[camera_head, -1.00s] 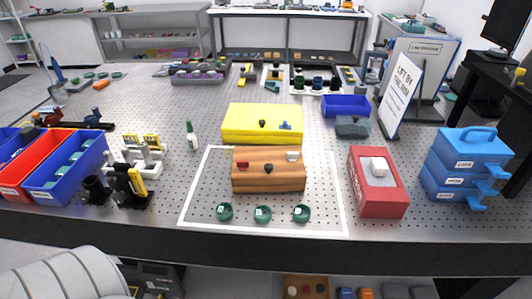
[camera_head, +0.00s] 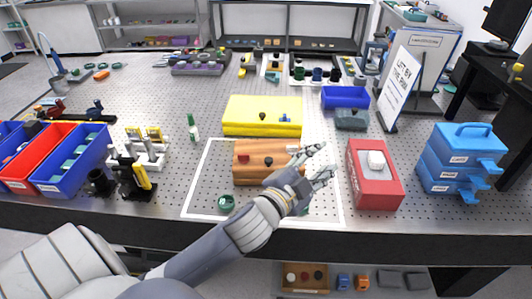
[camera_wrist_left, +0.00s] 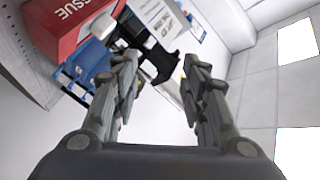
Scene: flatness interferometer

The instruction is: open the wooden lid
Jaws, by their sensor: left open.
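The wooden box (camera_head: 250,176) stands inside the white outline on the perforated table. Its wooden lid (camera_head: 250,149) is down on top, with a red piece and a dark knob showing at its front. My left gripper (camera_head: 324,163) is open and empty, just right of the box's right end. Its wrist hides the box's lower right corner. The left wrist view shows the two spread fingers (camera_wrist_left: 165,70) with nothing between them, facing the red tissue box. My right gripper is not in view.
A red tissue box (camera_head: 377,192) stands close right of my left gripper. A yellow box (camera_head: 262,116) is behind the wooden one. Blue stacked cases (camera_head: 462,160) are far right. A green cup (camera_head: 226,203) sits in front; others are covered by my arm.

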